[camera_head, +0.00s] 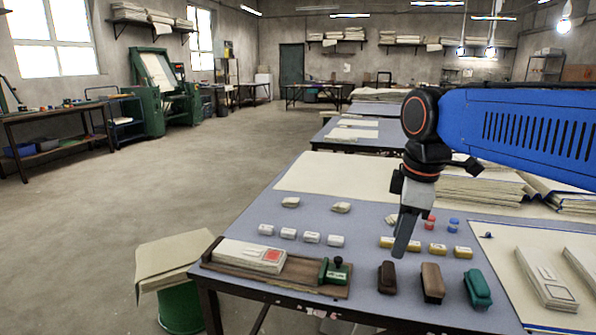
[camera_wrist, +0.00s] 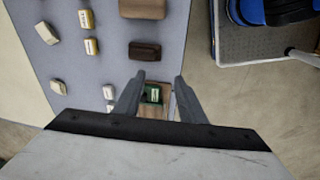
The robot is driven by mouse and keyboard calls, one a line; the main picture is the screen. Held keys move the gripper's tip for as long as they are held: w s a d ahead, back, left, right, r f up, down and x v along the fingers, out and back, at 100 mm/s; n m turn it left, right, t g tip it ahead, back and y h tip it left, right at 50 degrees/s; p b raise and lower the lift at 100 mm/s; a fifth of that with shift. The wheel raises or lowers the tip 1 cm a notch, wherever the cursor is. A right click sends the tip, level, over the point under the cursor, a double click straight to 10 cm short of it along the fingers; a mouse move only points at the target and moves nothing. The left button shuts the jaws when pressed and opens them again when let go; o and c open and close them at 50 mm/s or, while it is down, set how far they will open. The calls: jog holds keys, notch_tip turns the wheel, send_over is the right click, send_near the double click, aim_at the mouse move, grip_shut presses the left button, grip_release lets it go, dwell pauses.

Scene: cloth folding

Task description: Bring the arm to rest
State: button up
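My gripper (camera_head: 402,246) hangs pointing down above the blue-grey table (camera_head: 225,232), over the row of small yellow-banded blocks. In the wrist view, my gripper (camera_wrist: 157,80) has its two fingers apart with nothing held between them. Past the gap lie a green stamp-like piece (camera_wrist: 152,94) and part of a wooden board. In the head view, a folded cream cloth with a red patch (camera_head: 240,254) lies on the wooden board (camera_head: 300,279), left of my gripper. The green piece (camera_head: 335,270) stands at the board's right end.
Dark brown (camera_head: 387,277), brown (camera_head: 432,283) and green (camera_head: 477,289) blocks line the table's front. Small white blocks (camera_head: 311,238) lie left of my gripper. Folded cloths (camera_head: 545,278) lie at right. A cream cloth (camera_head: 165,258) covers a green bin (camera_head: 181,309) beside the table.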

jog(key=s+d+f+m+t, duration=0.1)
jog(key=s+d+f+m, duration=0.3)
jog(key=s+f+m, duration=0.3)
jog(key=s+d+f+m+t, duration=0.1)
jog(key=s+d+f+m, duration=0.3)
jog(key=s+f+m, duration=0.2)
jog(key=shift+s+f+m+t, duration=0.4)
jog(key=shift+s+f, duration=0.1)
jog(key=shift+f, duration=0.45)
